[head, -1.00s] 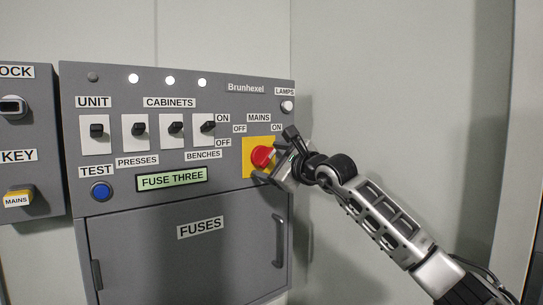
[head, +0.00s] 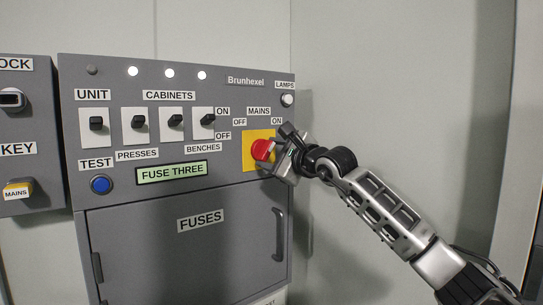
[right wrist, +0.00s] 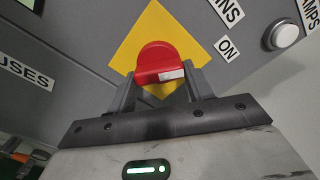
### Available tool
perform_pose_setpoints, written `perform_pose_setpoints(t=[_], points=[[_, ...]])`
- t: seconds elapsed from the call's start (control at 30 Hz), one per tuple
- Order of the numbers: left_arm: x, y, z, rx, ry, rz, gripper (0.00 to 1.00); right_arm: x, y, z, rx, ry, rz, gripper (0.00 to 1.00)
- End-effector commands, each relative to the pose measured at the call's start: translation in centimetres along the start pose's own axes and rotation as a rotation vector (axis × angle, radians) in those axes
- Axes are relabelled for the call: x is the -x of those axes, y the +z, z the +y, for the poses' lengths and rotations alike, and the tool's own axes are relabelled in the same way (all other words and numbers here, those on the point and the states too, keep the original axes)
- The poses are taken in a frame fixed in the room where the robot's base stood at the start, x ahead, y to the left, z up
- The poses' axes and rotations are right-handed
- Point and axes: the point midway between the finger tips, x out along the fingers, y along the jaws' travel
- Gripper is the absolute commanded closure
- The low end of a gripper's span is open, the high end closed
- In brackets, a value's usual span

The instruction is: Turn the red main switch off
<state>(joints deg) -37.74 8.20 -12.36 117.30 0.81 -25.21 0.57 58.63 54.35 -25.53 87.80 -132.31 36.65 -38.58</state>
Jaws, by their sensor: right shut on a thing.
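The red main switch (head: 262,150) is a rotary knob on a yellow plate (head: 249,163) at the right of the grey panel, under the MAINS label. OFF is marked to its upper left and ON to its upper right. My right gripper (head: 267,157) reaches it from the right and is shut on the knob. In the right wrist view the red knob (right wrist: 160,62) sits between the two fingers, with a white mark on its right part, on the side of the ON label (right wrist: 226,47). My left gripper is not in view.
Several black toggle switches (head: 140,122) and a blue TEST button (head: 101,184) are to the left. A green display (head: 171,173) reads FUSE THREE. Below is the FUSES door (head: 190,255) with a handle (head: 279,235). Bare wall (head: 400,90) lies to the right.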

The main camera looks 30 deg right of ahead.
Motion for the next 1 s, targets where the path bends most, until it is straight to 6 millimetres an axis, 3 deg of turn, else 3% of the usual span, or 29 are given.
perform_pose_setpoints(t=[1.0], points=[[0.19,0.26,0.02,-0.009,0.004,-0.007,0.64,0.00,0.25,-0.52,0.953,0.002,0.001,0.72]])
